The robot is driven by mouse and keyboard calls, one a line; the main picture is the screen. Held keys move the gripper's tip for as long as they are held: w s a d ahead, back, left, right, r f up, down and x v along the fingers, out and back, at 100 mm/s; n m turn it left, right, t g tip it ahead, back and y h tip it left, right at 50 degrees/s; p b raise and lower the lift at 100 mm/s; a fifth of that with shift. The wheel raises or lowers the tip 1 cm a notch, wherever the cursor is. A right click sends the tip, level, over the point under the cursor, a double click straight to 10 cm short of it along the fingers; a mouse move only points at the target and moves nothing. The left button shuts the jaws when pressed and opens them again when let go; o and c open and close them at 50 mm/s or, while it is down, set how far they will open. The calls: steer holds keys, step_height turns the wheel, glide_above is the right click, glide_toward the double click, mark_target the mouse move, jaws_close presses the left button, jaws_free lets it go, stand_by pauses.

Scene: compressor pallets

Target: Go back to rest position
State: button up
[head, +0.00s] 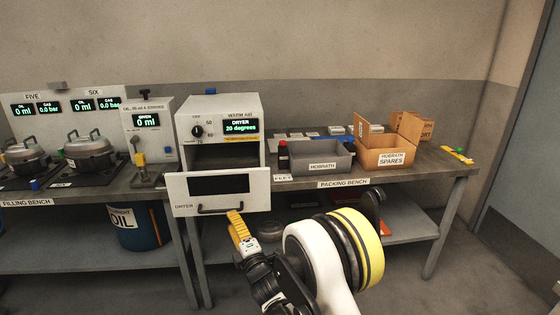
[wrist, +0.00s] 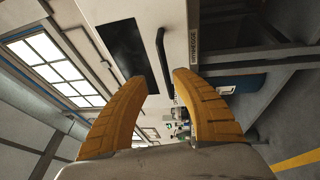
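My gripper (head: 237,222) has yellow fingers and is in front of the dryer, just below its lowered door. In the wrist view my gripper (wrist: 158,85) has its two fingers apart with nothing between them. The dryer (head: 250,104) is a white box on the bench, with a dial and a green display reading 20 degrees. Its door (head: 178,190) hangs open at the front, with a dark window and a black handle (head: 219,208). The door (wrist: 90,14) and its handle (wrist: 164,60) also show in the wrist view, beyond the fingertips. The gripper appears apart from the handle.
The packing bench (head: 330,177) carries a grey bin (head: 322,158), an open cardboard box (head: 372,157) and a dark bottle with a red cap (head: 283,156). A blue oil drum (head: 138,230) stands under the filling bench at left. Open floor lies at the right.

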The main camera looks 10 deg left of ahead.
steer(key=w+d+r+m+h, duration=0.2)
steer(key=d+r+m+h, duration=0.55)
steer(key=d, duration=0.75)
steer(key=s+d+r+m+g+h, duration=0.1)
steer(key=s+d+r+m, duration=0.2)
steer(key=d, duration=0.3)
steer(key=s+d+r+m+g+h, duration=0.1)
steer(key=s+d+r+m+g, duration=0.15)
steer(key=d+r, duration=0.2)
steer(key=s+d+f+m+g, duration=0.2)
steer(key=s+d+m, duration=0.2)
steer(key=s, duration=0.6)
steer(key=s+d+f+m+g+h, duration=0.1)
steer(key=s+d+m, duration=0.3)
steer(key=s, duration=0.6)
steer(key=s+d+f+m+g+h, duration=0.1)
steer(key=s+d+f+m+g, duration=0.1)
steer(key=s+d, duration=0.5)
steer(key=s+f+m, duration=0.1)
steer(key=s+m, duration=0.1)
steer(key=s, duration=0.1)
steer(key=shift+s+d+f+g, duration=0.2)
steer(key=shift+s+d+g, duration=0.05)
steer(key=shift+g, duration=0.1)
